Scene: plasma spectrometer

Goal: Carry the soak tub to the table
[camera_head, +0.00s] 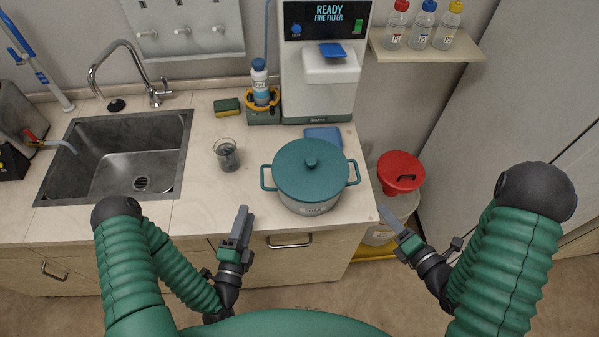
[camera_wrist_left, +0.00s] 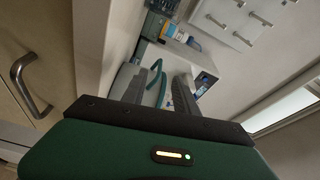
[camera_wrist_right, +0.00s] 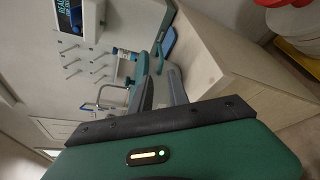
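The soak tub looks to be the round teal pot (camera_head: 309,172) with a lid, knob and two side loop handles. It stands upright on the counter near its front right edge. My left gripper (camera_head: 242,218) is in front of the counter edge, left of the tub and apart from it. In the left wrist view its fingers (camera_wrist_left: 160,85) are spread and empty, with a teal handle (camera_wrist_left: 155,72) beyond them. My right gripper (camera_head: 390,220) is right of the tub, off the counter's end. In the right wrist view its fingers (camera_wrist_right: 160,88) are spread and empty. No separate table shows.
A sink (camera_head: 125,155) is at the left.

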